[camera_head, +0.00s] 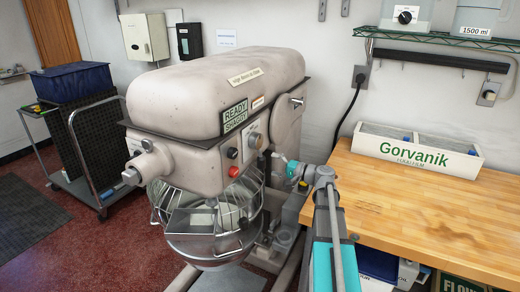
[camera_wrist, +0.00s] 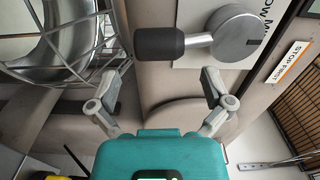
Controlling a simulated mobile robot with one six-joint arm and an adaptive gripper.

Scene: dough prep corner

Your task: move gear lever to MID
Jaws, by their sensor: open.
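The gear lever (camera_wrist: 160,43) shows at the top of the wrist view, with a black grip pointing left from a round grey metal hub (camera_wrist: 236,32). It sits on a pale plate with partly cut-off lettering that reads "LOW M". My gripper (camera_wrist: 161,86) is open and empty, with its fingers spread below the black grip and apart from it. In the head view my gripper (camera_head: 284,163) is at the right side of the mixer (camera_head: 170,90), near the bowl guard. A small lever (camera_head: 297,102) shows on the mixer's right side; I cannot tell whether it is the same one.
The wire guard (camera_wrist: 85,75) and steel bowl lie close on the left in the wrist view. A "STOP FIRST" label (camera_wrist: 290,62) is on the right. A wooden worktop (camera_head: 430,205) with a Gorvanik box (camera_head: 415,153) stands right of the mixer; its front part is clear.

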